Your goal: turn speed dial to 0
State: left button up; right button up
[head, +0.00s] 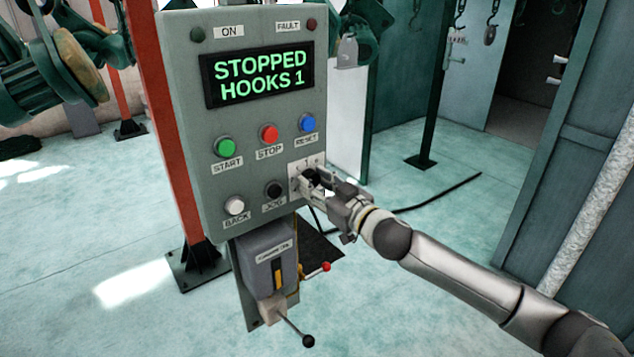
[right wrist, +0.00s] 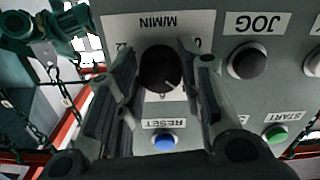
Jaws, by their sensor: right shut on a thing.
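The speed dial (right wrist: 160,68) is a black round knob on a white plate marked M/MIN, at the lower right of the grey control panel (head: 205,125). The right wrist view shows it upside down. My right gripper (head: 308,180) is shut on the dial, with one finger on each side of it; in the wrist view the fingers (right wrist: 155,72) flank the knob. A short pale mark on the knob points toward the lower right of that picture. The fingers partly cover the scale numbers, so the exact setting is unclear. My left gripper is not in view.
The panel's display (head: 258,75) reads STOPPED, HOOKS 1. The black JOG button (head: 274,189) and blue RESET button (head: 307,122) are close to the dial. A box with levers (head: 268,265) is below. A red post (head: 165,120) stands behind the panel.

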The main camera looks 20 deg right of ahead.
jog(key=n+p, duration=0.1)
jog(key=n, duration=0.2)
jog(key=shift+r+n+p, duration=0.15)
jog(key=shift+n+p, duration=0.15)
jog(key=shift+p, duration=0.05)
jog(key=n+p, duration=0.1)
jog(key=n, duration=0.2)
jog(key=shift+n, duration=0.3)
jog(key=n+p, duration=0.1)
jog(key=n, duration=0.2)
jog(key=shift+n+p, duration=0.3)
jog(key=shift+d+n+p, duration=0.1)
jog(key=shift+n+p, duration=0.35)
jog(key=shift+n, duration=1.15)
jog(key=o, duration=1)
jog(key=shift+o, duration=0.2)
jog(key=shift+s, duration=0.1)
jog(key=v, duration=1.1)
jog(key=shift+s, duration=0.35)
